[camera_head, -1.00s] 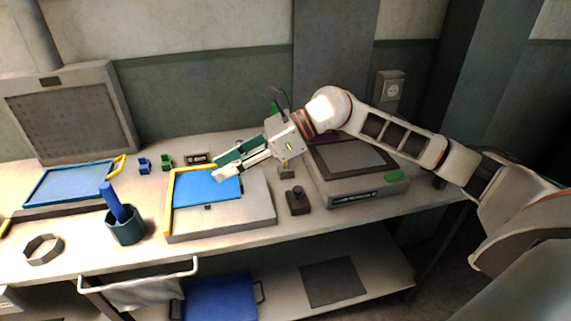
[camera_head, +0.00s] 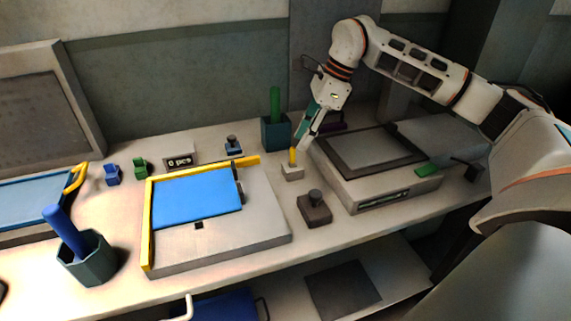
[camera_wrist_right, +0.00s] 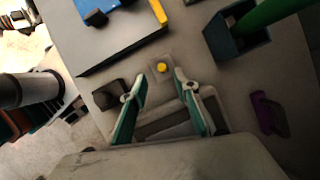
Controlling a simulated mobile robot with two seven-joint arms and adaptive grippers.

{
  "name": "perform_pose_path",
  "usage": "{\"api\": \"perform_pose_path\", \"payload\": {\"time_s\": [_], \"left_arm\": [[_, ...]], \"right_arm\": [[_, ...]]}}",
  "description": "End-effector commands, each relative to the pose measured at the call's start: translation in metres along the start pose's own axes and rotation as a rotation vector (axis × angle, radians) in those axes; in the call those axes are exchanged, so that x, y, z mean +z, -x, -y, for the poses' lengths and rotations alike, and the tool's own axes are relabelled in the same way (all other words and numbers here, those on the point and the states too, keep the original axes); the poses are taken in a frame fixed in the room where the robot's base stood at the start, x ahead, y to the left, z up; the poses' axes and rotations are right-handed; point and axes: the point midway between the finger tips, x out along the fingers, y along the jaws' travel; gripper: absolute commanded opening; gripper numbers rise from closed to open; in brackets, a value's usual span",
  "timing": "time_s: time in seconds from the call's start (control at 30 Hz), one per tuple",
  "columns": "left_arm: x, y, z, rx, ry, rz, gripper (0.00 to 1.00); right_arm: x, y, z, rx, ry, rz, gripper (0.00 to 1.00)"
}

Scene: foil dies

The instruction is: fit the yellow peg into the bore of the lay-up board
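The yellow peg (camera_head: 293,156) stands upright in a small pale block (camera_head: 292,173) to the right of the lay-up board (camera_head: 245,225). In the right wrist view the peg (camera_wrist_right: 161,67) shows end-on as a round yellow top. The board carries a blue sheet and yellow edge strips. A small dark square opening, apparently the bore (camera_head: 199,225), is in its front part. My right gripper (camera_head: 301,142) points down just above the peg. Its fingers (camera_wrist_right: 158,80) are spread and empty, with the peg beyond the gap between their tips. My left gripper is out of view.
A teal holder with a green rod (camera_head: 275,105) stands behind the peg. A dark knobbed block (camera_head: 315,210) is in front, and a framed grey machine (camera_head: 400,185) is to the right. A purple item (camera_head: 331,123) lies behind. Another holder (camera_head: 88,262) stands front left.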

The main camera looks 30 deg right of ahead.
Motion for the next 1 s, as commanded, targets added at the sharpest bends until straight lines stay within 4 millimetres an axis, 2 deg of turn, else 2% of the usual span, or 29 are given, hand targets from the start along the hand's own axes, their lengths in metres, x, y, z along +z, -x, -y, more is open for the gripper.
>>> {"api": "perform_pose_path", "payload": {"time_s": [0.37, 0.67, 0.93, 1.0], "left_arm": [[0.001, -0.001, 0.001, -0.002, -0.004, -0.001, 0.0], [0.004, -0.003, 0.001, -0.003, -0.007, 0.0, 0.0], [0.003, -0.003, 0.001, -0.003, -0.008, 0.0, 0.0], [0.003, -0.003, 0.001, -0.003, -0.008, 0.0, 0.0]], "right_arm": [[0.001, -0.031, 0.002, 0.001, 0.0, 0.002, 0.3], [0.001, -0.072, 0.007, 0.003, 0.0, 0.001, 0.3], [0.002, -0.074, 0.008, -0.001, 0.001, 0.003, 0.3], [0.002, -0.074, 0.008, -0.001, 0.001, 0.002, 0.12]]}}
